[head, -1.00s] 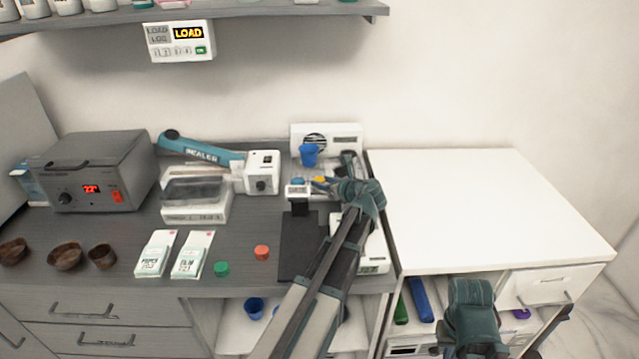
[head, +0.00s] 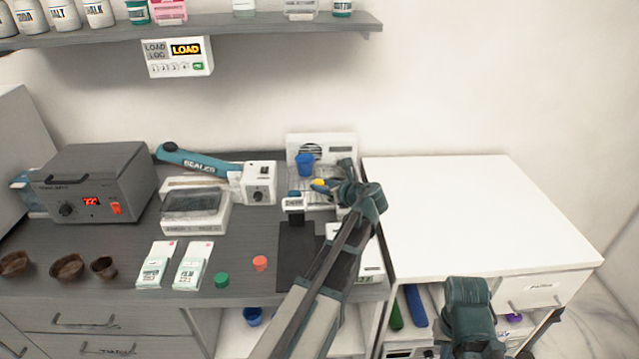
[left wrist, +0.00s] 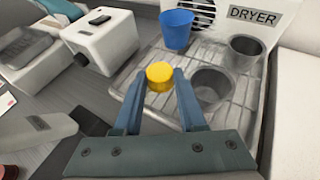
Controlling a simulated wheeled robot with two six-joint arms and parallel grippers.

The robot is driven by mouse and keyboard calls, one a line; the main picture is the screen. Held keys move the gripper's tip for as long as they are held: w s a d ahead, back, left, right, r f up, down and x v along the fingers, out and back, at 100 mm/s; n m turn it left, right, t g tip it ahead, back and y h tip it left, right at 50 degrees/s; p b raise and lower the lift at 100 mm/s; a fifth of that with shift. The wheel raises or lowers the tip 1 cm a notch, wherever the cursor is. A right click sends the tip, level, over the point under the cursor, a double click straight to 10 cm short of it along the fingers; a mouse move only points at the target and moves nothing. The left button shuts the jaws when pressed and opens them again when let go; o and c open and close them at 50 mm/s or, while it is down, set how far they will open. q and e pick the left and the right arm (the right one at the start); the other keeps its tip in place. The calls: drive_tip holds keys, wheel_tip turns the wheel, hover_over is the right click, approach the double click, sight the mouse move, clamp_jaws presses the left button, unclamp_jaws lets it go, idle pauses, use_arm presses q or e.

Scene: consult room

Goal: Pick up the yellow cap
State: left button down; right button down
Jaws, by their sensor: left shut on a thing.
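The yellow cap (left wrist: 159,76) is between the fingertips of my left gripper (left wrist: 158,84) in the left wrist view. The gripper is shut on it, above the wire rack of the dryer (left wrist: 222,60). In the head view the yellow cap (head: 319,185) shows small beside the left gripper (head: 329,187), in front of the blue cup. My right gripper (head: 470,345) is low at the bottom right of the head view, in front of the white cabinet; its fingers are hidden.
A blue cup (left wrist: 177,29) and two grey cups (left wrist: 211,88) stand on the rack around the left gripper. The sealer (head: 259,183) is to the left. Green cap (head: 221,280) and orange cap (head: 260,263) lie on the counter. The white cabinet top (head: 470,205) is clear.

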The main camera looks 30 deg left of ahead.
use_arm(q)
drive_tip(key=s+d, duration=0.2)
drive_tip(key=d, duration=0.2)
drive_tip(key=s+d, duration=0.2)
drive_tip(key=d, duration=0.2)
drive_tip(key=s+d+r+p, duration=0.1)
drive_tip(key=s+d, duration=0.1)
drive_tip(key=d, duration=0.2)
drive_tip(key=shift+s+d+r, duration=0.1)
drive_tip(key=shift+s+d, duration=0.15)
drive_tip(key=shift+s, duration=0.15)
